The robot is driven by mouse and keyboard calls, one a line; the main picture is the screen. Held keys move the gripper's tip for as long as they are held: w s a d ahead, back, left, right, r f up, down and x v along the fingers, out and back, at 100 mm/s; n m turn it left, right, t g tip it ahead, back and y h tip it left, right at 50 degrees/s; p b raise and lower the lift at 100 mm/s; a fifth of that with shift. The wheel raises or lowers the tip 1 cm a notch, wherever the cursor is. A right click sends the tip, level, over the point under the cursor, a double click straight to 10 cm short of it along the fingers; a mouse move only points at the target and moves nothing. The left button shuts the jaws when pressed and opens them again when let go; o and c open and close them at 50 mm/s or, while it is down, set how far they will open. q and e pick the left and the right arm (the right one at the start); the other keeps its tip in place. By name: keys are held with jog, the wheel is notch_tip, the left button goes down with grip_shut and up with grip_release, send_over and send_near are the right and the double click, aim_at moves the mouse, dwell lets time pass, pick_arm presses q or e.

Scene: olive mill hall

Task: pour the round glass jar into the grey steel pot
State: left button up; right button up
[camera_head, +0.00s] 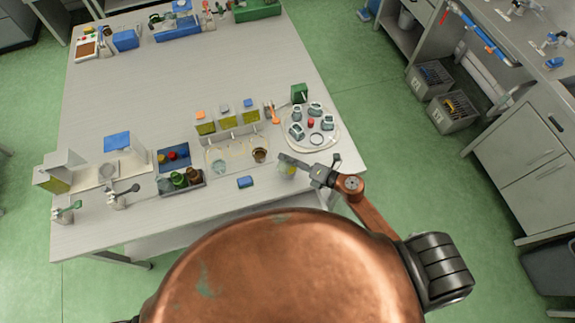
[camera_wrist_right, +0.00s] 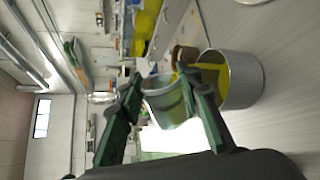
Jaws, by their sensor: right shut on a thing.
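My right gripper (camera_head: 310,172) reaches in over the near right part of the table. In the right wrist view its two fingers (camera_wrist_right: 160,105) are shut on the round glass jar (camera_wrist_right: 163,103), greenish and see-through. The grey steel pot (camera_wrist_right: 243,92) is close beside the jar and has yellow stuff inside. A yellow streak shows between jar and pot; I cannot tell if it is flowing. In the head view the pot (camera_head: 287,171) is small at the gripper's tip, and I cannot make out the jar there. My left gripper is not in view.
A round white tray (camera_head: 326,139) with several small grey items stands behind the gripper. A blue block (camera_head: 245,182) lies near the front edge. The table's middle is clear.

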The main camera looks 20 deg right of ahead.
jog(key=shift+f+m, duration=0.3)
dwell(0.6)
jog(key=shift+r+m+g+p, duration=0.1)
jog(key=shift+m+g+p, duration=0.2)
jog(key=shift+m+p, duration=0.55)
dwell(1.3)
jog(key=shift+w+d+m+g+y+p, duration=0.1)
jog(key=shift+w+m+g+y+p, duration=0.2)
jog(key=shift+p, duration=0.35)
jog(key=shift+s+d+m+g+y+p, duration=0.1)
jog(key=shift+m+y+p, duration=0.25)
jog(key=shift+p, duration=0.25)
dwell(1.6)
